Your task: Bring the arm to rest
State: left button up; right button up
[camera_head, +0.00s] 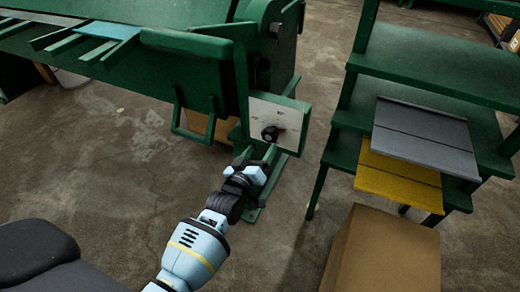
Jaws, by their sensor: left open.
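My left arm (190,250), pale blue and dark grey with a yellow band, reaches up from the bottom of the head view. My left gripper (258,160) is open, with its fingers pointing at a white dial plate (292,115) on the green machine. A black knob (270,134) on that plate lies just beyond the fingertips. Nothing shows between the fingers. I cannot tell whether they touch the knob or plate. My right gripper is not in view.
The green machine (170,65) fills the upper left, with a light blue strip (110,30) on it. A green shelf (430,65) at right holds grey (425,130) and yellow (400,182) sheets. A cardboard box (385,255) stands in front. Concrete floor lies open at left.

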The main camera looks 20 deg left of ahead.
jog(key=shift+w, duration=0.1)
pick_arm(q)
jog(key=s+f+m+g+p, duration=0.2)
jog(key=s+m+g+p, duration=0.3)
jog(key=s+p, duration=1.7)
jog(key=s+r+g+p, duration=0.1)
jog(key=s+r, duration=0.3)
jog(key=s, duration=0.4)
jog(key=s+r+m+g+h+p, duration=0.1)
jog(key=s+r, duration=0.3)
jog(key=s, duration=0.5)
jog(key=s+d+r+m+g+p, duration=0.1)
jog(key=s+r+g+p, duration=0.1)
jog(key=s, duration=0.6)
notch_tip(320, 180, up, 2)
jog(key=shift+s+r+p, duration=0.15)
jog(key=shift+s+p, duration=0.25)
jog(key=shift+p, duration=0.2)
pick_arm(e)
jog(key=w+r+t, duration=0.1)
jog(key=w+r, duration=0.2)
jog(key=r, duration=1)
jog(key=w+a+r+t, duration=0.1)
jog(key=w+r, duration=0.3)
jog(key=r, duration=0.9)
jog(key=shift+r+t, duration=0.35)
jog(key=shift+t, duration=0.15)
